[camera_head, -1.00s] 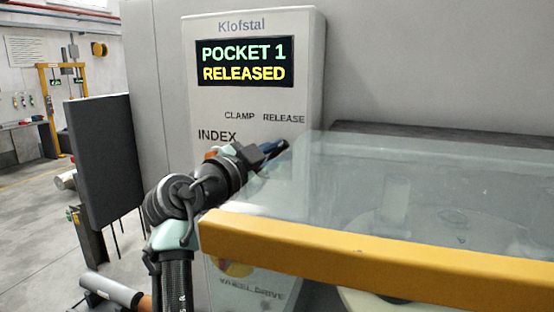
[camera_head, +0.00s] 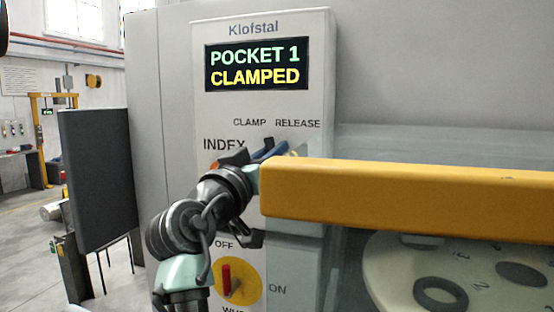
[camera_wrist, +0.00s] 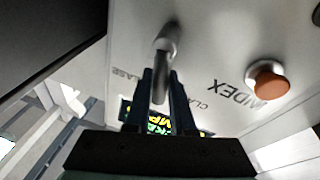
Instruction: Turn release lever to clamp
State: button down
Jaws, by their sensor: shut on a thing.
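The release lever (camera_wrist: 168,36) is a grey rod on the pale control panel (camera_head: 215,112), seen in the wrist view. My gripper (camera_wrist: 162,82) is shut on it, with one dark finger on each side. In the head view my gripper (camera_head: 272,151) is at the panel below the CLAMP and RELEASE labels, nearer CLAMP. There the gripper mostly hides the lever. The display (camera_head: 256,67) reads POCKET 1 CLAMPED.
An orange INDEX button (camera_wrist: 268,80) is beside the lever. A yellow guard bar (camera_head: 410,190) runs close to the right of my wrist. Below are a red switch (camera_head: 226,279) and a pale wheel (camera_head: 400,275). Floor is open at left.

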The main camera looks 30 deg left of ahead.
jog(key=shift+s+a+f+n+y, duration=0.15)
jog(key=shift+a+n+y, duration=0.3)
jog(key=shift+n, duration=0.9)
jog(key=shift+a+f+n+y, duration=0.2)
jog(key=shift+n+y, duration=0.35)
jog(key=shift+n, duration=0.75)
jog(key=shift+s+a+f+n+y, duration=0.15)
jog(key=shift+a+n+y, duration=0.3)
jog(key=shift+n, duration=0.9)
jog(key=shift+f, duration=0.1)
jog(key=c, duration=0.8)
grip_release()
jog(key=shift+o, duration=0.2)
jog(key=b+v, duration=0.5)
jog(key=v, duration=0.8)
jog(key=shift+b, duration=0.4)
